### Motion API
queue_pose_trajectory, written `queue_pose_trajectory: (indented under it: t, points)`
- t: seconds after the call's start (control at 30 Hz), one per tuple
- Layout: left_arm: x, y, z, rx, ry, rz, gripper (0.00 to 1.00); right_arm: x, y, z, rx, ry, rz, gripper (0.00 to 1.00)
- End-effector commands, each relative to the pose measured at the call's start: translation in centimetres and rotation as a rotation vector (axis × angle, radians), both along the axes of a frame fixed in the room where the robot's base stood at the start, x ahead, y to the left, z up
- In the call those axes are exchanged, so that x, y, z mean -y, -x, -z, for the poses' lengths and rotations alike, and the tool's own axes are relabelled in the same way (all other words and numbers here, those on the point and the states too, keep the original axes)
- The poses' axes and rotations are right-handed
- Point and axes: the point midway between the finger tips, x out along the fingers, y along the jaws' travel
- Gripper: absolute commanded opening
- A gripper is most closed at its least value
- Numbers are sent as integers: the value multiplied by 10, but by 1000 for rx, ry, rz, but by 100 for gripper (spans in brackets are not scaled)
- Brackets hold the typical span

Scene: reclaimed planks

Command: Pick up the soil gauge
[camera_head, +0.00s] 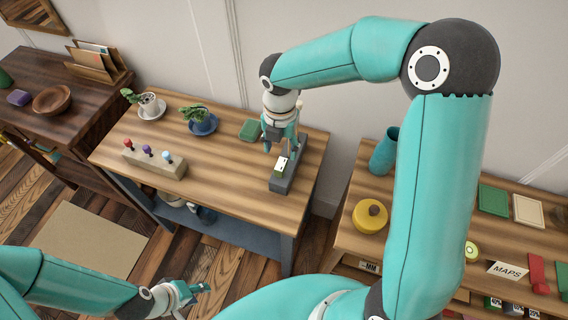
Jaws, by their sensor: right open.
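What looks like the soil gauge (281,166), a small upright piece with a white face and green edge, stands at the grey block (285,183) on the right part of the wooden table. My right gripper (280,148) is open, pointing down just above the gauge. Its fingers are close to the top of the gauge, and I cannot tell whether they touch it. My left gripper (196,291) is low in front of the table, away from the gauge. Its fingers are too small to read.
On the table (235,165) are a green box (250,130), a plant on a blue saucer (202,124), a plant on a white saucer (149,105) and a block with three coloured knobs (154,164). A yellow round container (370,216) stands on the right-hand shelf.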

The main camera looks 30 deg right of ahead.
Motion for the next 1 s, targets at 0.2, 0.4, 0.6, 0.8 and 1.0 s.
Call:
queue_pose_trajectory:
  t: [0.2, 0.4, 0.6, 0.8, 1.0]
  points:
    - [0, 0, -1, 0, 0, 0, 40, -1, -1, 22, 0, 0, -4, 56]
    - [0, 0, -5, 0, 0, 0, 40, -2, 1, 36, -4, 0, -5, 56]
    - [0, 0, -9, 0, 0, 0, 40, -4, 3, 65, -4, 0, -4, 56]
    - [0, 0, -9, 0, 0, 0, 40, -4, 2, 75, 1, -1, -4, 56]
    - [0, 0, -9, 0, 0, 0, 40, -4, 2, 75, 1, -1, -4, 48]
